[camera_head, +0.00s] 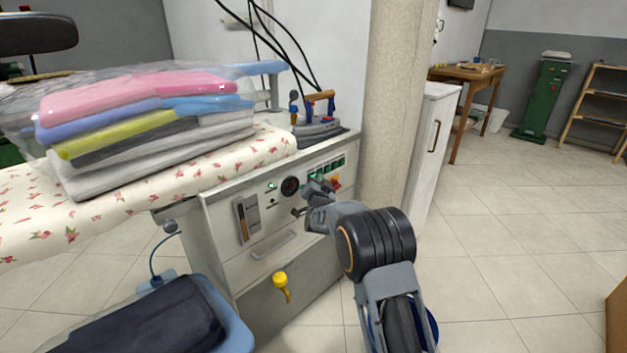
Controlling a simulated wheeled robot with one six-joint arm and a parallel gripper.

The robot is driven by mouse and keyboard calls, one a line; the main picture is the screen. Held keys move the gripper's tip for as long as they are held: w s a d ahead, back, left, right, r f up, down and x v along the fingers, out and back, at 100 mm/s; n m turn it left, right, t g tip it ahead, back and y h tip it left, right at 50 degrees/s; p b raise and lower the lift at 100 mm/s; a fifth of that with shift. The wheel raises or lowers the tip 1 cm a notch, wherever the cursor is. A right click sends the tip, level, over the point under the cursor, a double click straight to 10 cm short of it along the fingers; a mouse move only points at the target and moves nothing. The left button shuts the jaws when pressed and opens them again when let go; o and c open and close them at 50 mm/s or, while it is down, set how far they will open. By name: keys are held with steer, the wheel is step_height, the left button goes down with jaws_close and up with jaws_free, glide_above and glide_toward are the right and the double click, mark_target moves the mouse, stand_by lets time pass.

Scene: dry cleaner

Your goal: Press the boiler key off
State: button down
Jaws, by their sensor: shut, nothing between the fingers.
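The ironing station's white control panel (225,212) faces me in the middle of the head view. A row of green keys (334,166) sits at its upper right, with a red and yellow knob (335,182) just below. I cannot read any labels, so I cannot tell which key is the boiler key. My gripper (304,211) is shut and empty, close in front of the panel, left of and below the green keys. It hides part of the panel. I cannot tell whether its tips touch the panel.
A round gauge (290,186) sits left of my gripper. An iron (318,128) rests above the panel, its cables hanging. Folded clothes (150,120) lie on the flowered board (110,212). A yellow-handled lever (281,281) sticks out below.

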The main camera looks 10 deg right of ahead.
steer(key=shift+w+a, duration=0.1)
steer(key=shift+w, duration=0.05)
stand_by(0.4)
steer(key=shift+f, duration=0.1)
steer(key=shift+s+d+b, duration=0.3)
steer(key=shift+s+b, duration=0.15)
steer(key=shift+b, duration=0.1)
steer(key=s+d+b, duration=0.3)
steer(key=s+b, duration=0.1)
steer(key=shift+s+d, duration=0.3)
steer(key=shift+s, duration=0.1)
stand_by(0.4)
